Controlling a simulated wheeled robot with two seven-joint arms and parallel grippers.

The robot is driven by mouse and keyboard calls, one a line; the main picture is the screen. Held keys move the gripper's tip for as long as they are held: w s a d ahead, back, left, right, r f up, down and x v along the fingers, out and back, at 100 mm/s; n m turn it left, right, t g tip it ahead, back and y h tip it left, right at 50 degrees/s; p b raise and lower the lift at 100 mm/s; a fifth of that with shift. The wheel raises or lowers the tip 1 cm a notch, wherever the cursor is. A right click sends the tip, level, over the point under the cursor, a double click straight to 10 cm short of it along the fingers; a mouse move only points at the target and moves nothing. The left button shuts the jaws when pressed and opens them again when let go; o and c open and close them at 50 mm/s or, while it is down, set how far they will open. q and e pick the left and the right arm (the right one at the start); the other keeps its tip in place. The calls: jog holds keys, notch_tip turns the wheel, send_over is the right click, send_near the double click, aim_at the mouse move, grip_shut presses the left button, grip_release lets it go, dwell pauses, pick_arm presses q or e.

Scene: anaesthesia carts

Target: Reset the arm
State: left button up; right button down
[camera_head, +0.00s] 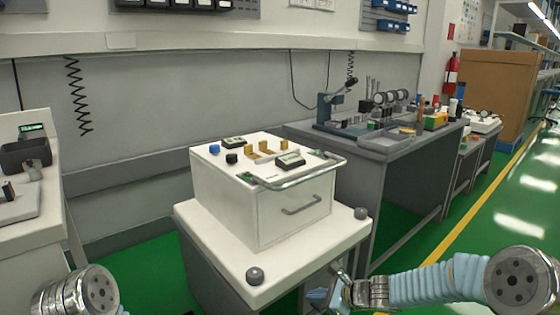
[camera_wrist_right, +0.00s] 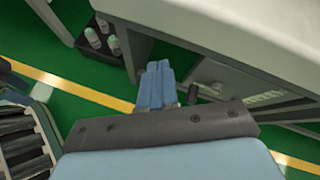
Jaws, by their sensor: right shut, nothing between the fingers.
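My right arm comes in from the right in the head view. Its gripper (camera_head: 338,271) is low beside the front right edge of the white cart (camera_head: 219,254); part of it is hidden at the cart edge. In the right wrist view the blue fingers (camera_wrist_right: 156,86) are together with nothing between them. I cannot tell whether they touch the cart. Of my left arm only a silver joint shows at the bottom left of the head view; the left gripper is out of view.
A white box with a handle and drawer (camera_head: 262,205) stands on the cart. A grey workbench (camera_head: 385,152) with instruments is behind it to the right. A white bench (camera_head: 40,232) stands at the left. Green floor (camera_head: 490,225) is open at the right.

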jog(key=s+f+n+g+h+p, duration=0.1)
jog(key=s+f+n+g+h, duration=0.1)
jog(key=s+f+n, duration=0.8)
jog(key=s+f+n+g+h+p, duration=0.1)
jog(key=s+f+n+g, duration=0.3)
jog(key=s+f+n, duration=0.5)
jog(key=s+f+h, duration=0.1)
jog(key=s+f, duration=0.1)
jog(key=s, duration=0.7)
jog(key=shift+d+n+h, duration=0.3)
jog(key=shift+n+h, duration=0.1)
